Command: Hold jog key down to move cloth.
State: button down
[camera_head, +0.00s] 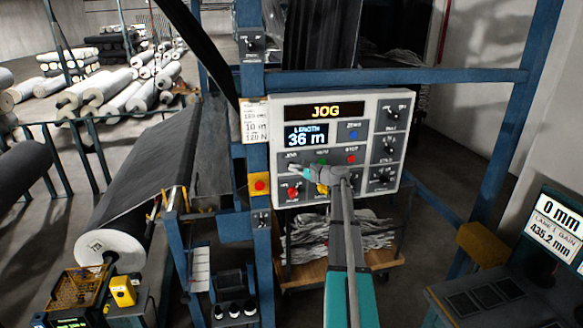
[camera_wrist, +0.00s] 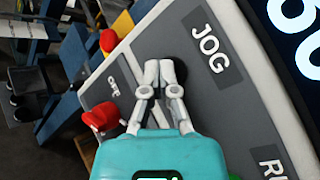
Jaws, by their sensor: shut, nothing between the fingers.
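The control panel (camera_head: 362,118) is a pale box with a grey face on a blue post. Its orange display (camera_head: 326,111) reads JOG, and the length display (camera_head: 307,135) reads 36 m. My gripper (camera_head: 293,167) is shut and empty at the panel's left side. In the wrist view its fingertips (camera_wrist: 168,68) are together over a dark round key (camera_wrist: 181,72) beside the JOG label (camera_wrist: 210,48). The fingertips mostly hide this key; I cannot tell how far it is pressed. The dark grey cloth (camera_head: 140,160) slopes down to a large roll at left.
A red knob (camera_head: 292,190) lies below my fingers, and a red button on a yellow box (camera_head: 259,185) is on the post. Green, blue and red buttons and black dials share the panel. A screen console (camera_head: 555,225) stands at right. Several rolls lie at back left.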

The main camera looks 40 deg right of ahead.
jog(key=shift+s, duration=0.2)
jog(key=shift+s+a, duration=0.3)
jog(key=shift+s, duration=0.3)
jog(key=shift+s, duration=0.1)
jog(key=s, duration=0.1)
jog(key=s+a, duration=0.1)
jog(key=s, duration=0.1)
jog(key=s+a, duration=0.1)
jog(key=shift+s, duration=0.2)
dwell(0.4)
dwell(0.5)
